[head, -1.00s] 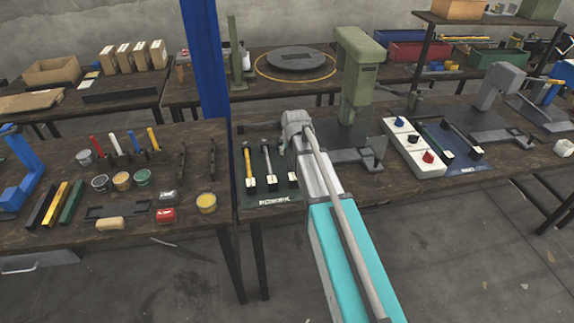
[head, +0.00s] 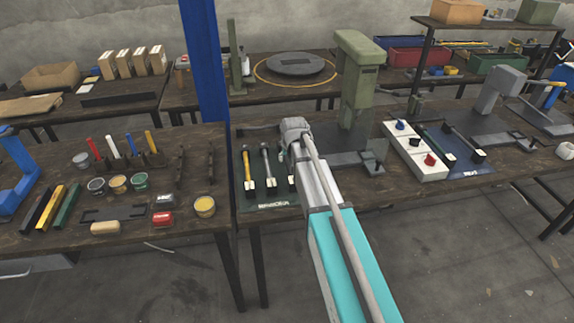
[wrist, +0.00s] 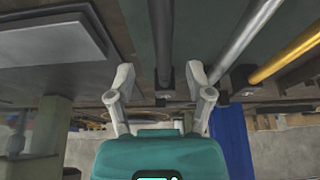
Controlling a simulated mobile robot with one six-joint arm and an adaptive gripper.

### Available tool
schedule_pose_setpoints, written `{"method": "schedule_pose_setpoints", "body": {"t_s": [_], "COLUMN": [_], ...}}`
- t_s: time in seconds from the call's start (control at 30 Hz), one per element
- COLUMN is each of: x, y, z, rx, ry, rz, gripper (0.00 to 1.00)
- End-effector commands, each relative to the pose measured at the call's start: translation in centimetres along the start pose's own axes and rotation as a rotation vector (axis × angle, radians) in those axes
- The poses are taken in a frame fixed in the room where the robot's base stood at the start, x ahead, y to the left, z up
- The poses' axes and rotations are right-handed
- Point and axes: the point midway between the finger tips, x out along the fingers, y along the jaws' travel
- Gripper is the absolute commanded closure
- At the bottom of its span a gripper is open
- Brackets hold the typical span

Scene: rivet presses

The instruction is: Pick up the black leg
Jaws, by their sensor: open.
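The black leg (wrist: 162,35) is a dark rod in the wrist view, running from the top edge toward my gripper, with a dark block at its near end. In the head view my arm hides most of it at the right side of the green mat (head: 285,205). My gripper (wrist: 161,82) is open, with one finger on each side of the rod's line in the picture. I cannot tell whether the rod lies between the fingers in depth. A silver leg (wrist: 243,42) and a yellow leg (wrist: 287,56) lie to its right in the wrist view.
The green press (head: 358,85) stands close on the right, its grey base plate (wrist: 50,35) beside the black leg. A blue post (head: 205,60) rises to the left. A white control box (head: 415,150) and a blue mat with more legs are further right.

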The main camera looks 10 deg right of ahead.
Motion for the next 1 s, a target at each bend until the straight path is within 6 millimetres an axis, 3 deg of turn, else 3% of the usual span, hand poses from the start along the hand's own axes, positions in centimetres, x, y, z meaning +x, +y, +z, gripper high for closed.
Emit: {"method": "schedule_pose_setpoints", "body": {"t_s": [0.53,1.0], "x": [4.4,4.8], "y": [-0.3,-0.4], "z": [0.0,-0.1], "rx": [0.000,-0.001], "ry": [0.000,0.000], "rz": [0.000,0.000], "gripper": [0.33,0.33]}}
